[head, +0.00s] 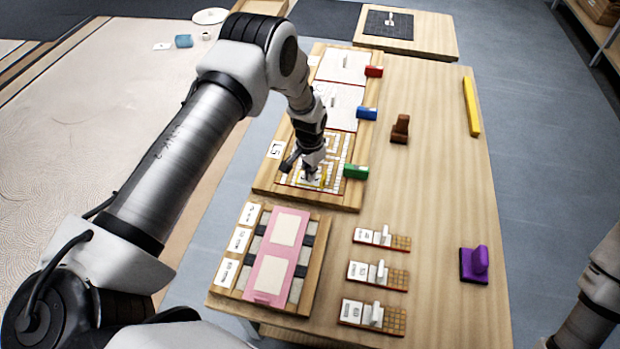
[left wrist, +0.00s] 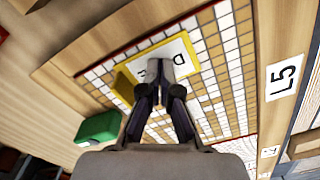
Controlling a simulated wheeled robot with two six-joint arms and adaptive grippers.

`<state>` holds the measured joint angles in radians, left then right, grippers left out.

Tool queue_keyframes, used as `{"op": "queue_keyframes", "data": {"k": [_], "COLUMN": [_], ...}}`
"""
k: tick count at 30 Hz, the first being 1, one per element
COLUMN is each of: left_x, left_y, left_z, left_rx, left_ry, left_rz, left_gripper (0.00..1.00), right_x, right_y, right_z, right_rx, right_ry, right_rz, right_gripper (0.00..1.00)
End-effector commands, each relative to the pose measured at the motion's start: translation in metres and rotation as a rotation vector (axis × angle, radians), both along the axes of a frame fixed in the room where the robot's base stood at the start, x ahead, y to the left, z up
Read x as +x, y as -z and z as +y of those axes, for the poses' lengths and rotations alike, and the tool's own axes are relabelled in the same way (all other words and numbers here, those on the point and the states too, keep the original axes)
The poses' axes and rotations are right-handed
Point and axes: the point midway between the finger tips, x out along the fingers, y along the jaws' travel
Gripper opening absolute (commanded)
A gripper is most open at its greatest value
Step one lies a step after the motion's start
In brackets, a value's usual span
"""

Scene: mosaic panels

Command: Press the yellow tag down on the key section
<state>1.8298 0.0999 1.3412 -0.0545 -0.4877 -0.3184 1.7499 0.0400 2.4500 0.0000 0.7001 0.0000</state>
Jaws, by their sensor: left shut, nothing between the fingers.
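The yellow tag (head: 314,183) lies on the near mosaic section of the long wooden panel. In the left wrist view the tag (left wrist: 189,52) has a yellow border, a white face with partly hidden lettering and a raised yellow block (left wrist: 124,86). The mosaic section (left wrist: 215,85) has white and tan tiles and an "L5" label (left wrist: 284,79) beside it. I cannot tell whether this is the key section. My left gripper (head: 312,176) is shut and empty, its fingertips (left wrist: 160,72) over the tag's face; contact is unclear. My right gripper is out of view.
A green block (head: 356,172), a blue block (head: 366,113) and a red block (head: 374,71) sit along the panel's right edge. A pink plate (head: 269,284) lies on a nearer board. Small tiled boards (head: 383,239) stand right of it.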

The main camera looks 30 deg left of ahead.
Motion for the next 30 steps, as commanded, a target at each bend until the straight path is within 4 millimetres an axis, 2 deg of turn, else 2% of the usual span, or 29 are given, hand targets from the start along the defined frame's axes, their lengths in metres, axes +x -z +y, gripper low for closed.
{"op": "queue_keyframes", "data": {"k": [24, 30], "left_x": [0.000, 0.000], "left_y": [-0.075, -0.080], "left_z": [0.000, 0.000], "left_rx": [0.000, 0.000], "left_ry": [0.000, 0.000], "left_rz": [0.001, 0.001], "left_gripper": [0.00, 0.00], "right_x": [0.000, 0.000], "right_y": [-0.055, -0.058], "right_z": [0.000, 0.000], "right_rx": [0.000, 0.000], "right_ry": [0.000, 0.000], "right_rz": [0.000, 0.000], "right_gripper": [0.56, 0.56]}}
